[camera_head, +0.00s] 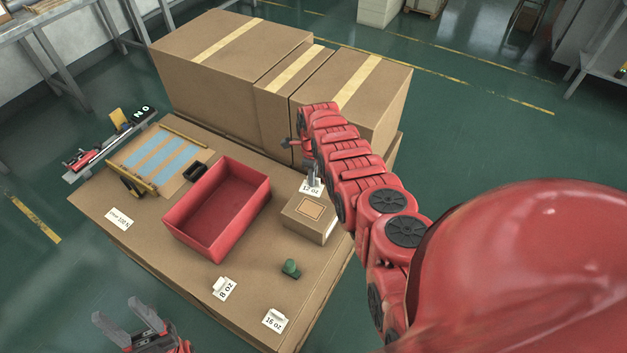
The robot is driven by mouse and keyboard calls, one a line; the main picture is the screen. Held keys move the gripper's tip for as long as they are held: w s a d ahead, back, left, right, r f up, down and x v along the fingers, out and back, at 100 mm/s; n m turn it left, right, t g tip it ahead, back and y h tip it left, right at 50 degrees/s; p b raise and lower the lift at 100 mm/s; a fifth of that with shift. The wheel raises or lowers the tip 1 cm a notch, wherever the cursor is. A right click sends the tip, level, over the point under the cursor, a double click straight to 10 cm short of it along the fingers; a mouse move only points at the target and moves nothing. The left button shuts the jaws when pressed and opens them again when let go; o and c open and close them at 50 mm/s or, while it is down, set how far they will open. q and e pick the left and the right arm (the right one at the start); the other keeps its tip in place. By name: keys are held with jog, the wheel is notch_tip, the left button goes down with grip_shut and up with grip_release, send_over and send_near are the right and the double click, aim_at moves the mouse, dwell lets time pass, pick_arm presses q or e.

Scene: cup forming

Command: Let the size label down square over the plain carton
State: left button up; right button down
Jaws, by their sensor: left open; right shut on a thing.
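The plain carton (308,232) is a small brown box with an outlined square on its top, standing on the cardboard-coloured table right of the red bin. The white size label (312,188) reads "12 oz". My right gripper (314,179) is shut on this label and holds it at the carton's far edge, seemingly above its top; I cannot tell the gap. My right arm hides part of the area behind it. My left gripper (133,324) is open and empty, off the table's front left side.
An open red bin (184,221) stands left of the carton. A green object (291,268), an "8 oz" label (224,288) and a "16 oz" label (275,320) are in front. Large taped boxes (215,75) stand behind. A blue-striped board (152,158) lies at left.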

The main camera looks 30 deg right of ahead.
aim_at(313, 204)
jog(key=shift+s+a+f+m+p, duration=0.1)
jog(key=shift+s+f+m+p, duration=0.25)
jog(key=shift+m, duration=0.35)
jog(key=shift+s+f+m, duration=0.1)
jog(key=shift+f+m, duration=0.05)
jog(key=shift+m, duration=0.15)
jog(key=shift+a+f+b, duration=0.1)
jog(key=shift+f+b, duration=0.15)
jog(key=shift+b, duration=0.2)
notch_tip(313, 204, down, 9)
jog(key=b, duration=0.8)
jog(key=shift+f+b, duration=0.1)
jog(key=shift+b, duration=0.3)
jog(key=shift+f, duration=0.15)
jog(key=c, duration=0.8)
grip_release()
jog(key=shift+c, duration=0.2)
